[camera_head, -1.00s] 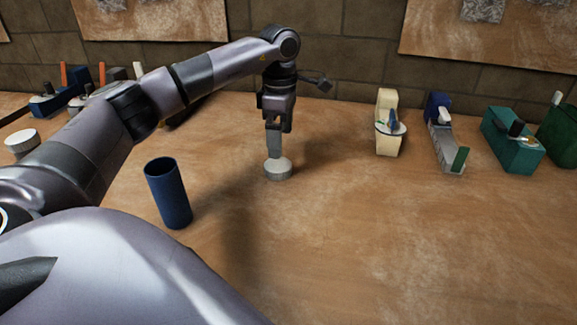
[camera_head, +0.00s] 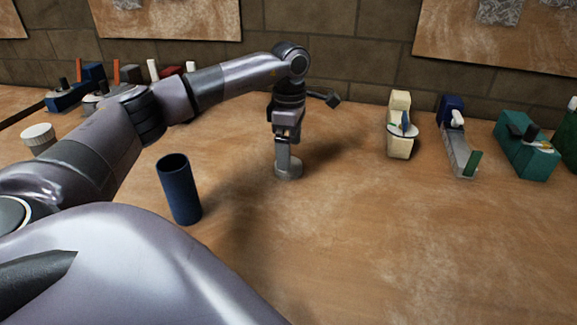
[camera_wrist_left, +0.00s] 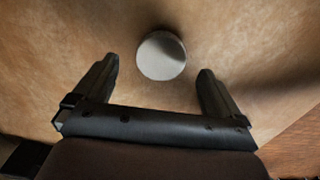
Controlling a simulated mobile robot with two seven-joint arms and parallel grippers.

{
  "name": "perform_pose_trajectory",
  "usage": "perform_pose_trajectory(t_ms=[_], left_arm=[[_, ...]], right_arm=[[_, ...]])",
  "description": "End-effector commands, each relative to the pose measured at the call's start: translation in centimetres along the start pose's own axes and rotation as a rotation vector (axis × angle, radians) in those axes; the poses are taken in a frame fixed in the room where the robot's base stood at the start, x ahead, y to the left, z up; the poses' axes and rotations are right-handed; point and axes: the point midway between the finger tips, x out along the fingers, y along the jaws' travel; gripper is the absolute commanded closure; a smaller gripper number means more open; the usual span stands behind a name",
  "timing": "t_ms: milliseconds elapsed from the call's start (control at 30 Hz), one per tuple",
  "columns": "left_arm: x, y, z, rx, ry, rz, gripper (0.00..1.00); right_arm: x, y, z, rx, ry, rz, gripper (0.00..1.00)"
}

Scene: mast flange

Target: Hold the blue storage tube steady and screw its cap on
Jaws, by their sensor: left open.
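The blue storage tube (camera_head: 180,190) stands upright on the bench at left of centre in the head view, its dark open top uncovered. A flat round grey cap (camera_head: 288,170) lies on the bench to its right and farther back. My left gripper (camera_head: 283,157) points down just over this cap, open. In the left wrist view the cap (camera_wrist_left: 161,56) shows as a pale disc between and slightly beyond the tips of the spread fingers. I cannot tell whether the fingers touch it. My right gripper is in neither view.
A white ribbed round piece (camera_head: 38,138) sits at the left. Small devices line the back, including a cream one (camera_head: 399,125), a blue and grey one (camera_head: 458,140) and a green one (camera_head: 525,150). The bench (camera_head: 370,240) is clear at centre and front right.

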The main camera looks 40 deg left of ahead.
Motion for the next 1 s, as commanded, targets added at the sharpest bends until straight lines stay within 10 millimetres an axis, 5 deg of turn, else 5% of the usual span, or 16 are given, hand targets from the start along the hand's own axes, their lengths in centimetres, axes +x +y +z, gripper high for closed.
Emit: perform_pose_trajectory(t_ms=[233, 633, 667, 833, 1000], left_arm=[[3.6, -0.3, -0.6, 0.001, 0.002, -0.003, 0.02], [3.9, -0.2, -0.5, 0.001, 0.0, 0.0, 0.02], [3.9, -0.2, -0.5, 0.001, 0.0, 0.0, 0.05], [3.9, -0.2, -0.5, 0.001, 0.0, 0.0, 0.59], [3.9, -0.2, -0.5, 0.001, 0.0, 0.0, 0.6]], right_arm=[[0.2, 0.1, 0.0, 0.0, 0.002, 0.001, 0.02], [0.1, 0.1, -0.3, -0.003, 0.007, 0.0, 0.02], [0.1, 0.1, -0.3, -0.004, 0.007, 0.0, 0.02], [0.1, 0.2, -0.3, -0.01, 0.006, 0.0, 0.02], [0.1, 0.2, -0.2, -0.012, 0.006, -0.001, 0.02]])
